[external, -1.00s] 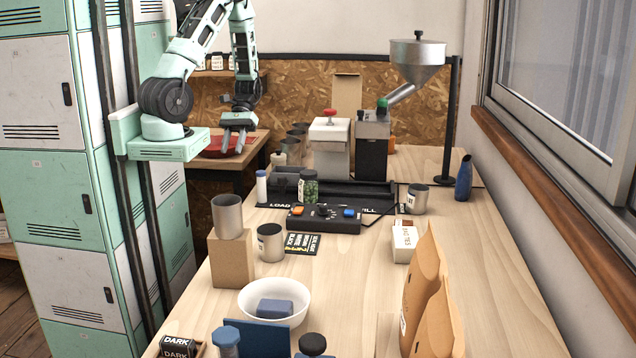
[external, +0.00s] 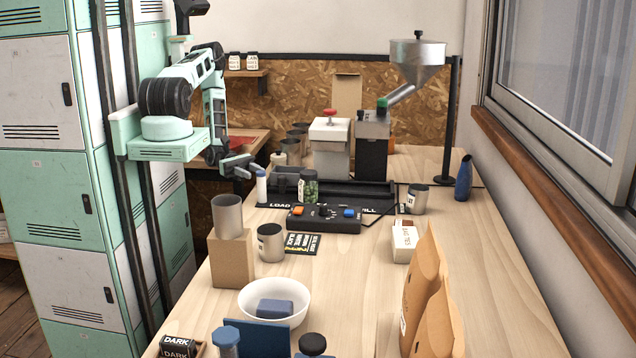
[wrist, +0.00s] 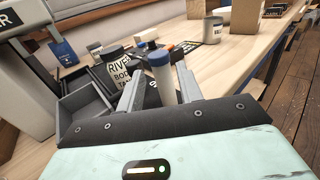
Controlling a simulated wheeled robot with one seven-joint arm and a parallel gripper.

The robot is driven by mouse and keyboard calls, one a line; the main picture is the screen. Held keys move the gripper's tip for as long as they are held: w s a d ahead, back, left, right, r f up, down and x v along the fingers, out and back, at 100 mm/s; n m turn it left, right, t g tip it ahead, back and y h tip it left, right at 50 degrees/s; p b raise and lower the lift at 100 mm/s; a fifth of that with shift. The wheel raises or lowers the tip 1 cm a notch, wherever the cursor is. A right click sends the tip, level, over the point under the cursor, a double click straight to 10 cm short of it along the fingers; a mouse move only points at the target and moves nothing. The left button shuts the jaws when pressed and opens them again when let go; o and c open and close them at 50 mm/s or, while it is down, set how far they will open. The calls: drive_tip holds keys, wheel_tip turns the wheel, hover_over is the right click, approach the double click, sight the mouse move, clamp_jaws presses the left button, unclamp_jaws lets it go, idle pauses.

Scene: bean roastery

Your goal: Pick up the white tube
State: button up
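The white tube (external: 261,188) with a blue cap stands upright at the left edge of the wooden bench. My gripper (external: 243,166) is just left of and slightly above the tube in the external view. In the wrist view my gripper (wrist: 160,72) is open, with a gap on either side of the tube. I cannot tell how far the tube reaches in between the fingers.
A jar of green beans (external: 308,189) and a dark tray (external: 350,189) stand right of the tube. A control box (external: 324,219) lies in front. A metal cup (external: 228,217) stands on a wooden block (external: 232,258).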

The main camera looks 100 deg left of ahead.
sight(261, 175)
drive_tip(key=p+x, duration=0.1)
drive_tip(key=x, duration=0.4)
drive_tip(key=c, duration=0.7)
drive_tip(key=shift+r+p, duration=0.15)
drive_tip(key=shift+p, duration=0.2)
